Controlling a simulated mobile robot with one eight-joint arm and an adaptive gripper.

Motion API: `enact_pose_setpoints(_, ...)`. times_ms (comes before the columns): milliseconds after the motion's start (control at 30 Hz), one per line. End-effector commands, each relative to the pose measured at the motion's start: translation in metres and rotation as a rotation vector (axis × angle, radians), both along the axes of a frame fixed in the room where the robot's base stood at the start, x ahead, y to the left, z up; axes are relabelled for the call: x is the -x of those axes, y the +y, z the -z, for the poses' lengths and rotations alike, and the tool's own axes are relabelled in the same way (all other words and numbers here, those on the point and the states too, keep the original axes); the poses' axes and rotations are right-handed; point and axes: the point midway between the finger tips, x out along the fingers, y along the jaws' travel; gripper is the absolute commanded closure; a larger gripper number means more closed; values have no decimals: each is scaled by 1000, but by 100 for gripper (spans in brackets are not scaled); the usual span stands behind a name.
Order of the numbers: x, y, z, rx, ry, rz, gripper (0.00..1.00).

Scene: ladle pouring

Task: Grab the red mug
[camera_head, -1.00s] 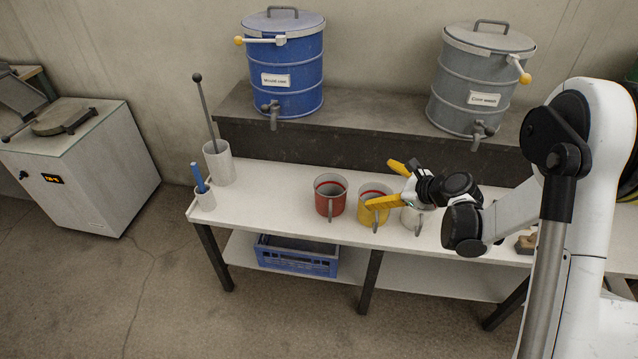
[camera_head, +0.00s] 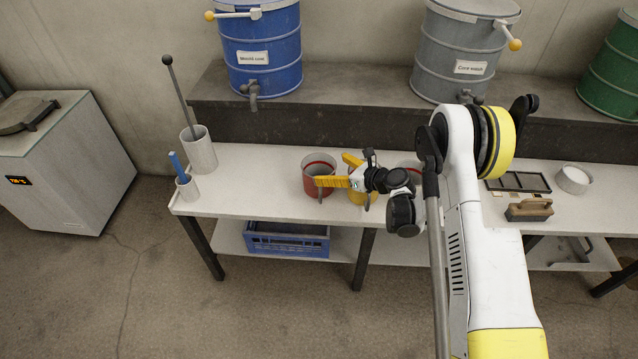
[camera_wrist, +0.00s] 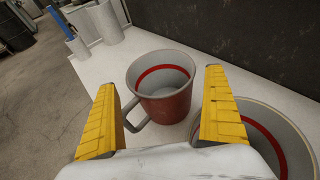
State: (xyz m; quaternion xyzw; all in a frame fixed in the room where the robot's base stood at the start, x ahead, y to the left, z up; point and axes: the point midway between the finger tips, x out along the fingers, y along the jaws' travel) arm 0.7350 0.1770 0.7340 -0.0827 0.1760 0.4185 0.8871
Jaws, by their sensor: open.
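The red mug (camera_head: 318,174) stands upright on the white bench in the head view, with its handle toward the front. In the wrist view the red mug (camera_wrist: 162,90) shows ahead, between the two yellow fingers, with its handle at the left and an empty-looking inside. My gripper (camera_head: 338,172) is open and close to the mug's right side. In the wrist view my gripper (camera_wrist: 160,118) has its fingers spread wide and nothing held between them. I cannot tell whether a fingertip touches the mug.
A yellow mug (camera_head: 358,196) stands right of the red one, partly hidden by my gripper. A third mug (camera_head: 408,166) is mostly hidden behind my arm. A white holder with a rod (camera_head: 200,152) stands at the bench's left end, and bench between is clear.

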Motion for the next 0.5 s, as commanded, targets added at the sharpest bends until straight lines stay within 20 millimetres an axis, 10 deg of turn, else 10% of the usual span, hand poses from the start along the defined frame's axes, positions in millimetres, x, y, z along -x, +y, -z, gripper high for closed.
enact_pose_setpoints(467, -24, 28, 17, 1, -1, 0, 0)
enact_pose_setpoints(500, -24, 28, 17, 1, -1, 0, 12)
